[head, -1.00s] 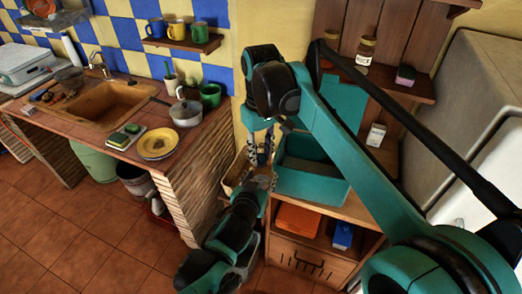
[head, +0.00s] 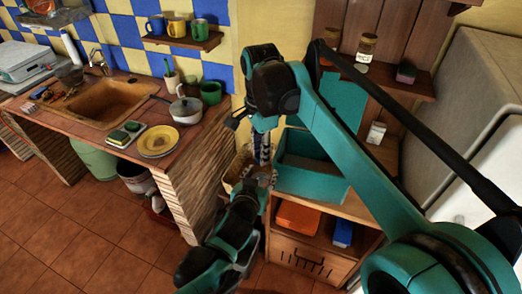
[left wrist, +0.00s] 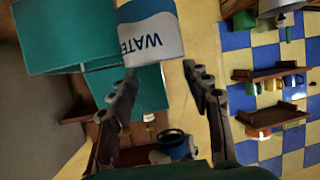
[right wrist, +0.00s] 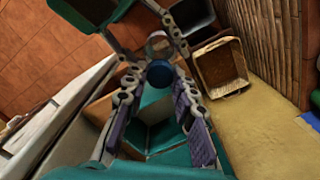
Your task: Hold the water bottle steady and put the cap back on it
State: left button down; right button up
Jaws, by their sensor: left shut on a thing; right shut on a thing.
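The water bottle (left wrist: 150,38) shows in the left wrist view with a white and blue label, its lettering upside down. My left gripper (left wrist: 160,75) has a finger on either side of it and is shut on it; the bottle's far end runs out of view. In the right wrist view the blue cap (right wrist: 157,75) is between the fingers of my right gripper (right wrist: 158,92), which is shut on it. The bottle's round end (right wrist: 158,45) lies just beyond the cap; I cannot tell whether they touch. In the head view my right gripper (head: 260,148) is above my left gripper (head: 262,180), and both hide the bottle and cap.
A teal bin (head: 315,175) stands close on the right, on a wooden cabinet with an orange box (head: 297,217) and a blue box (head: 342,233) below. A wicker basket (right wrist: 222,68) is close by. The sink counter (head: 185,138) is to the left, a white fridge at right.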

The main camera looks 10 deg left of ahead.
jog(key=m, duration=0.7)
jog(key=shift+m, duration=0.3)
jog(key=m, duration=0.7)
jog(key=o, duration=0.8)
jog(key=shift+r, duration=2.25)
jog(key=shift+c, duration=0.5)
